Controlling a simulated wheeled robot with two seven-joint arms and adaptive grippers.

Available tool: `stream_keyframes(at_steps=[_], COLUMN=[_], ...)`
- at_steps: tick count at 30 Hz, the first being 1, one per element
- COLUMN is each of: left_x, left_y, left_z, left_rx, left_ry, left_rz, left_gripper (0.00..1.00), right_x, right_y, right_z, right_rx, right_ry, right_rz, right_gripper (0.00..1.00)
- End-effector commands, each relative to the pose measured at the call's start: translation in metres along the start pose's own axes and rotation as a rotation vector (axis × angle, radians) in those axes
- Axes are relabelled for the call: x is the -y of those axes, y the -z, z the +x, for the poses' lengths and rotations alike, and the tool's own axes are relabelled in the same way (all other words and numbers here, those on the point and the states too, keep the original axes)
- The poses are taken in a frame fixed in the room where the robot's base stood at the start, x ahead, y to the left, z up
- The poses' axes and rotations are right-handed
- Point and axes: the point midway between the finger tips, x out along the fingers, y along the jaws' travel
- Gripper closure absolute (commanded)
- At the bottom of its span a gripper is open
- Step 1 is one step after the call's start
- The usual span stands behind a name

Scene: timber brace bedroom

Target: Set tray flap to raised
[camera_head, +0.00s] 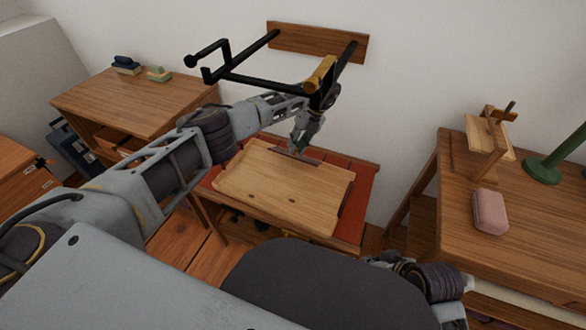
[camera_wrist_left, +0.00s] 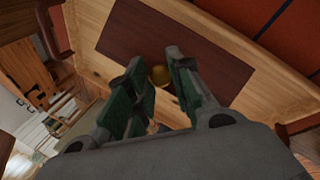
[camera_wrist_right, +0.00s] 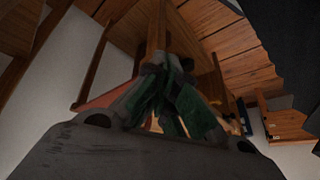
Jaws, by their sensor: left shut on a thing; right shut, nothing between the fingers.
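The light wooden tray (camera_head: 285,190) sits on a red-topped wooden table (camera_head: 350,225) in the middle of the head view. A dark brown flap (camera_head: 312,160) lies along its far edge and shows larger in the left wrist view (camera_wrist_left: 130,38). Its exact angle is hard to tell. My left gripper (camera_head: 297,148) is at the flap, its green-padded fingers (camera_wrist_left: 162,88) shut on a small brass knob (camera_wrist_left: 160,75) on the flap. The fingers partly hide the knob. My right gripper (camera_wrist_right: 170,110) is shut and empty in the right wrist view, away from the tray.
A wall rack with black bars (camera_head: 255,80) juts out above the tray, close to my left arm. A desk (camera_head: 510,230) at right carries a pink case (camera_head: 489,211), a wooden stand (camera_head: 487,145) and a green lamp base (camera_head: 542,170). A wooden cabinet (camera_head: 135,100) stands at left.

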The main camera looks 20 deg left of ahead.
Motion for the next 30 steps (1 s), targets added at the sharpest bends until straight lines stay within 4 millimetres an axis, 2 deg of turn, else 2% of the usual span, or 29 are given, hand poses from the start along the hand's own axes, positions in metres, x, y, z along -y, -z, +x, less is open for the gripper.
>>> stream_keyframes(at_steps=[6, 18, 24, 30], left_x=[-0.001, -0.001, -0.001, -0.001], left_y=[-0.001, -0.001, -0.001, -0.001], left_z=[-0.001, -0.001, -0.001, -0.001], left_rx=[0.003, 0.003, 0.003, 0.002], left_ry=[0.001, 0.001, 0.001, 0.000], left_rz=[-0.002, -0.002, -0.002, -0.002], left_gripper=[1.00, 1.00, 1.00, 1.00], right_x=[0.026, 0.071, 0.087, 0.099], right_y=[0.036, 0.077, 0.093, 0.111], right_z=[-0.016, -0.037, -0.038, -0.030], right_rx=[-0.060, -0.132, -0.151, -0.161], right_ry=[0.065, 0.155, 0.171, 0.161], right_rz=[-0.168, -0.459, -0.587, -0.697], right_gripper=[1.00, 1.00, 1.00, 1.00])
